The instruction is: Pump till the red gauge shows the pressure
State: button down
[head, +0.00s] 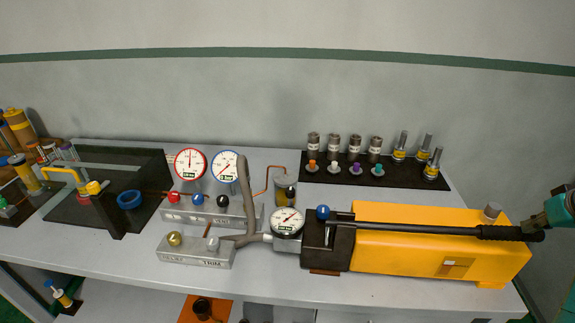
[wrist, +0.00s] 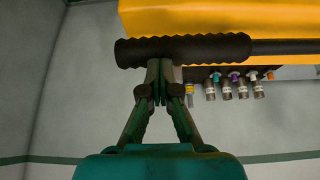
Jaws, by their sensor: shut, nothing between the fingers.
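The yellow hand pump (head: 425,255) lies on the right of the bench. Its long black lever (head: 420,228) lies nearly level along the body and ends in a ribbed black grip (head: 508,233). The red-rimmed gauge (head: 190,164) stands at the back, left of a blue-rimmed gauge (head: 225,166). Its needle looks near upright; the marks are too small to read. My gripper (wrist: 158,72) is shut and empty, its fingertips right at the ribbed grip (wrist: 185,49) in the wrist view. I cannot tell whether they touch. In the head view my gripper (head: 534,225) is at the right edge.
A round pump gauge (head: 287,222) and a blue knob (head: 323,212) sit at the pump's left end. Valve blocks with coloured knobs (head: 195,252) stand left of it. A black mat (head: 385,174) with several fittings lies behind the pump. Open space lies right of the bench.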

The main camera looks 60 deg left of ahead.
jog(key=shift+d+f, duration=0.15)
jog(key=shift+f, duration=1.1)
jog(key=r, duration=0.7)
jog(key=shift+s+a+r, duration=0.15)
jog(key=shift+s+a, duration=0.05)
jog(key=shift+a, duration=0.1)
notch_tip(320, 180, up, 8)
jog(key=s+a, duration=0.1)
jog(key=shift+s+a+r, duration=0.25)
jog(key=shift+s, duration=0.05)
